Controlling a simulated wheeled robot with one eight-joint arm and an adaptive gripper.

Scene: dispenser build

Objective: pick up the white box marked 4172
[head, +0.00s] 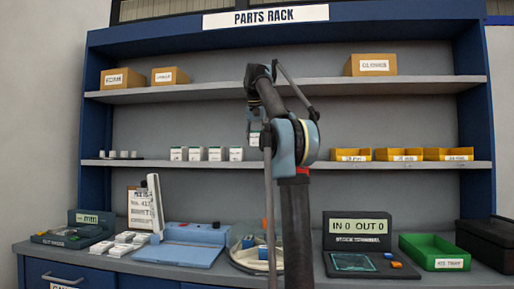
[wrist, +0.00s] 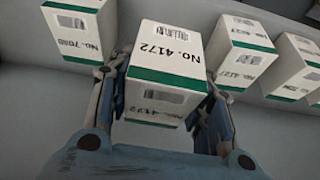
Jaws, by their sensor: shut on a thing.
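The white box marked No. 4172 (wrist: 168,47), with green edge bands, is in the middle of the wrist view. My gripper (wrist: 163,96) is shut on it, with a blue finger on either side. In the head view a white box (head: 254,139) shows partly behind my arm, higher in the picture than the other white boxes; it appears to be the held one. My gripper is hidden behind my arm there.
Similar white boxes stand beside it in the wrist view, one marked 7080 (wrist: 80,25) and others (wrist: 240,50) on the opposite side. In the head view several white boxes (head: 215,154) line the middle shelf (head: 400,166). Yellow bins (head: 406,155) sit to the right.

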